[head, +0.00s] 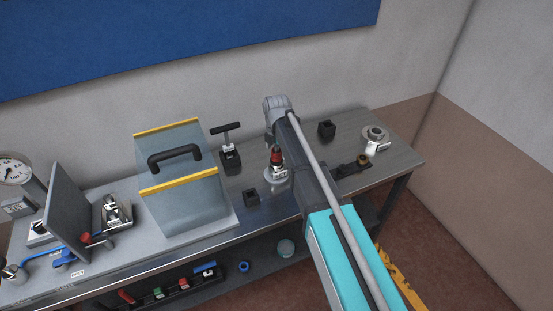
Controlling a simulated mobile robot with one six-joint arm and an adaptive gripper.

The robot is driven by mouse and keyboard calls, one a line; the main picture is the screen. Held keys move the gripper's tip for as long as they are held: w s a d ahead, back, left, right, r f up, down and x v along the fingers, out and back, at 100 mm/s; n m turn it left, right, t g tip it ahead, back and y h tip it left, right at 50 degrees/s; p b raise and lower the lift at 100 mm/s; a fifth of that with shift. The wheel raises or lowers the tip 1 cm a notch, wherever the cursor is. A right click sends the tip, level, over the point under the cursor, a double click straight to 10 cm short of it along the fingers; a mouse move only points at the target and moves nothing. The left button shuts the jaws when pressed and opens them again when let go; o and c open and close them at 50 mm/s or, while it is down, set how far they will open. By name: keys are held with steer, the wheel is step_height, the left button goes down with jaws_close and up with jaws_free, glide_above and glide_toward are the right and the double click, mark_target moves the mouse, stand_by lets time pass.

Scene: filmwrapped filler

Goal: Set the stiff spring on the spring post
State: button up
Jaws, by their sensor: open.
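My arm crosses the picture from the lower right, over the right part of the bench (405,152), up to a grey joint (278,103). My gripper cannot be made out. A red-topped upright piece (277,155) stands on a round silver base (275,178), close beside my arm and partly hidden by it. A round silver part with a white piece (375,135) is at the right end. A small brass-coloured part (362,160) sits on a dark bracket (350,170). I cannot tell which of these, if any, is the stiff spring or the spring post.
A clear guard box (180,180) with yellow edges and a black handle stands left of centre. Beside it are a black T-handled tool (228,140) and small black blocks (251,196) (326,129). A grey upright plate (68,212) and a gauge (14,170) are far left.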

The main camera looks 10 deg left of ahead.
steer(key=shift+f, duration=0.45)
stand_by(0.3)
steer(key=c, duration=1.2)
